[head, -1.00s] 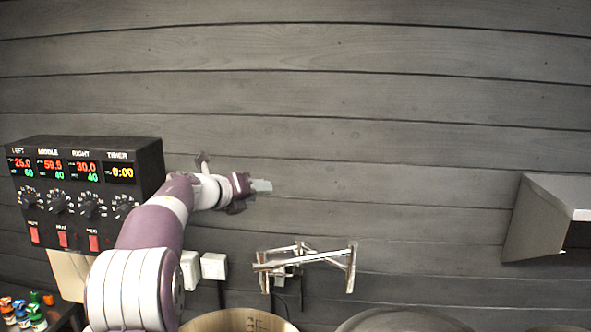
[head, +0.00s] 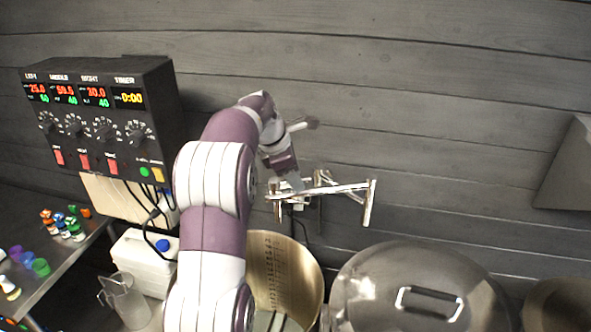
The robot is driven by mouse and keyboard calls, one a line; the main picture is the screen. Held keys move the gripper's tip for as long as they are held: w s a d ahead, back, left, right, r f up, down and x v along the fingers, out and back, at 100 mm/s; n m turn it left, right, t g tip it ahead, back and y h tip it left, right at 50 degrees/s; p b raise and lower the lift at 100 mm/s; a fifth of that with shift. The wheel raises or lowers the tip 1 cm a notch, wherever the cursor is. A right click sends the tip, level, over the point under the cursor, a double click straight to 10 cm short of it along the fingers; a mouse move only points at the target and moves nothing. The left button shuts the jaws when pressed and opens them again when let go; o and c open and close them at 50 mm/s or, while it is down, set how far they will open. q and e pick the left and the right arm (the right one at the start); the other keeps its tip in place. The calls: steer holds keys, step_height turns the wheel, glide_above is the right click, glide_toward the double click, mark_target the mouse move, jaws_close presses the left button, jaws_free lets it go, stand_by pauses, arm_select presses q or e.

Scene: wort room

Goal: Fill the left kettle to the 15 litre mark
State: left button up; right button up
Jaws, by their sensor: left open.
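The left kettle (head: 305,268) is open, with a golden inner wall and a column of dark level marks; its lower part is cut off by the frame and my arm hides its left side. A metal jointed filler tap (head: 345,188) is fixed to the wall above and behind it. I see no water running from it. My left gripper (head: 290,184) is open and points down at the left part of the tap, over or very near it; I cannot tell if they touch. My right gripper is not in view.
A lidded kettle (head: 375,262) stands to the right, with another kettle (head: 560,300) at the right edge. A control box (head: 110,120) with lit displays hangs at left. A white canister (head: 135,258), a clear jug (head: 128,298) and a side table (head: 55,285) with small bottles are lower left.

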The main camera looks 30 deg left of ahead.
arm_select(q)
steer(key=shift+s+f, duration=0.1)
steer(key=shift+s, duration=0.1)
steer(key=shift+s+a, duration=0.3)
steer(key=shift+s, duration=0.45)
steer(key=shift+w+d+f, duration=0.1)
steer(key=shift+w+d, duration=0.1)
steer(key=shift+w, duration=0.4)
jaws_close()
steer(key=shift+s+m, duration=0.25)
steer(key=shift+m, duration=0.05)
steer(key=s+m+g+h, duration=0.1)
steer(key=m, duration=0.2)
steer(key=s+m+g, duration=0.1)
steer(key=m, duration=0.2)
steer(key=s+m+g+h, duration=0.1)
steer(key=m, duration=0.2)
steer(key=shift+d+h, duration=0.2)
steer(key=shift+h, duration=0.1)
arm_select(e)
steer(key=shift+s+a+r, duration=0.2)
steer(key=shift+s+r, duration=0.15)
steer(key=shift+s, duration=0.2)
